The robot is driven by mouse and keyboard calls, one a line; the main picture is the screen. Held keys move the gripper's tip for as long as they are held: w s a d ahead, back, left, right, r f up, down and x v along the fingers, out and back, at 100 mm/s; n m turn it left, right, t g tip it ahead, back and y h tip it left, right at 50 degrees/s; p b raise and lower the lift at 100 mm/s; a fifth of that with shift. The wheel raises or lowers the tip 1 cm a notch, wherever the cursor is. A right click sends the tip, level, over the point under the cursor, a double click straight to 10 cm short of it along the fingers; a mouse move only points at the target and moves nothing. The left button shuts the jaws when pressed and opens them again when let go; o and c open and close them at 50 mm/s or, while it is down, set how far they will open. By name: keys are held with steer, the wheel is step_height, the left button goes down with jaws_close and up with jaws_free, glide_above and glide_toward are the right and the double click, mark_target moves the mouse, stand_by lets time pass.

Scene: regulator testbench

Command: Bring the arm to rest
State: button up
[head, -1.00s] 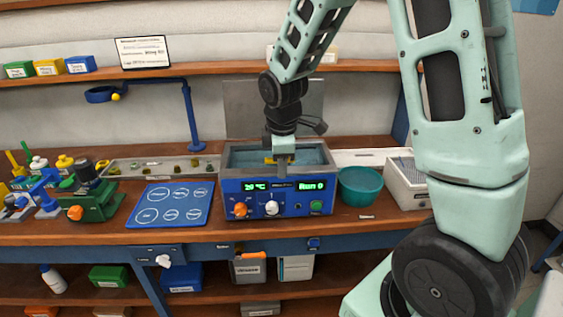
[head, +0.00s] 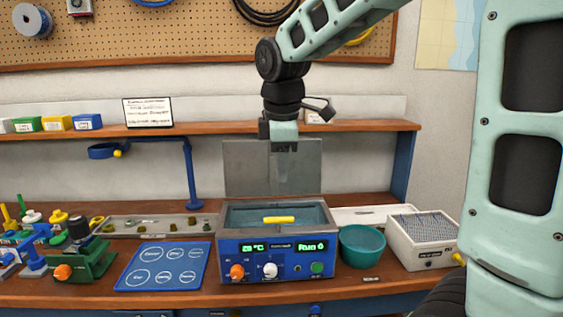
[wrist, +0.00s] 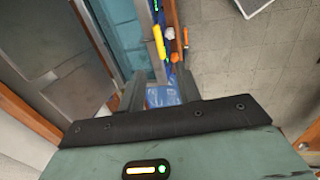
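My gripper (head: 284,149) hangs pointing down, well above the blue water bath (head: 290,249), in front of the upright grey panel behind it. In the wrist view my gripper (wrist: 160,88) shows two dark fingers apart, with nothing held between them. My pale green arm reaches in from the upper right. A yellow bar (head: 279,219) lies at the open top of the bath, below the gripper and clear of it; it also shows in the wrist view (wrist: 159,42). The bath's green display reads "Run 0".
The wooden shelf (head: 225,127) runs behind my wrist. A blue stand (head: 190,170), a blue mat with circles (head: 163,267) and a green vise-like fixture (head: 85,255) are left. A teal bowl (head: 362,246) and a grey-white bin (head: 420,240) are right.

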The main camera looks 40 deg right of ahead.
steer(key=shift+r, duration=0.45)
